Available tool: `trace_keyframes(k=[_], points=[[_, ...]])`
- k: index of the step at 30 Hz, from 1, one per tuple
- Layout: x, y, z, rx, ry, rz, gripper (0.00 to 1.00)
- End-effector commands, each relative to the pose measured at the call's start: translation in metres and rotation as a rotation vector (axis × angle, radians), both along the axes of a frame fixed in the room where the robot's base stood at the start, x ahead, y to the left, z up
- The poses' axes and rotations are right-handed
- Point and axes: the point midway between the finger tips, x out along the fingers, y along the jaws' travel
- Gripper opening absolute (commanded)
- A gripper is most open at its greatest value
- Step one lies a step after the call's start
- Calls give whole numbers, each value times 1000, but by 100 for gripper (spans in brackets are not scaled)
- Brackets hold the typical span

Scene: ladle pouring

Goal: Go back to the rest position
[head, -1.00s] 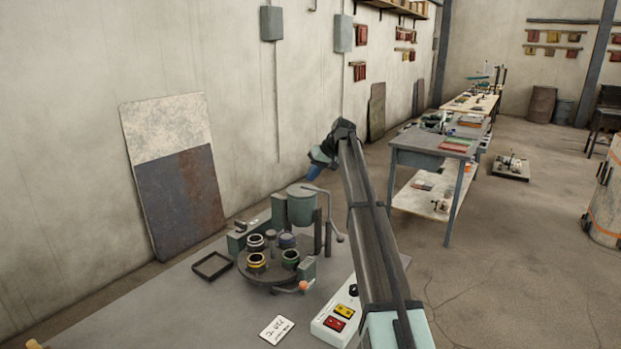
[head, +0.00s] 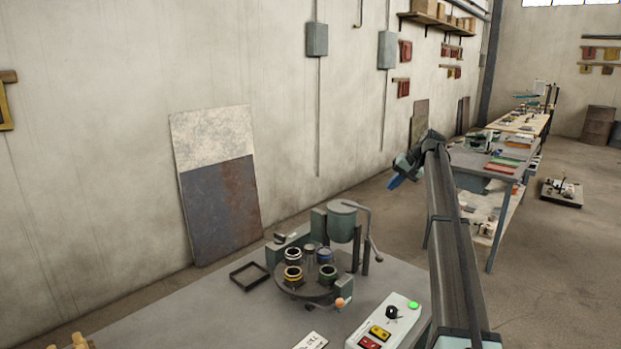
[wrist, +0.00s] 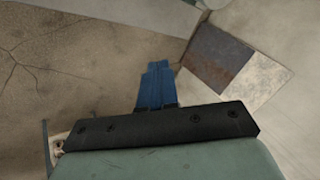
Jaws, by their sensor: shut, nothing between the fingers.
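My gripper (head: 397,179) is at the far end of my raised arm, in front of the back wall and above and behind the bench. Its blue fingers (wrist: 157,84) are together in the wrist view, with nothing between them. It is clear of everything. On the bench stands a grey-green ladle pot (head: 342,224) with a bent handle, beside a dark round turntable (head: 290,287).
A control box (head: 383,327) with a black knob, a lit green lamp and red and yellow buttons sits at the bench front. A black square frame (head: 249,275) lies left of the turntable. A two-tone panel (head: 217,190) leans on the wall. Another table (head: 505,165) stands behind right.

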Motion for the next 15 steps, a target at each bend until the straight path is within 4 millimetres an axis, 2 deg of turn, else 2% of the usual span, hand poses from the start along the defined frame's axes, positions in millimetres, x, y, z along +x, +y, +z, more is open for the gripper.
trace_keyframes(k=[1, 5, 9, 14, 15], points=[[-21, -24, -26, 42, 35, -101, 0], [-55, -77, -75, 162, 117, -365, 0], [-99, -130, -127, 305, 209, -651, 0], [-154, -178, -192, 459, 313, -946, 0], [-167, -186, -210, 486, 339, -1007, 0]])
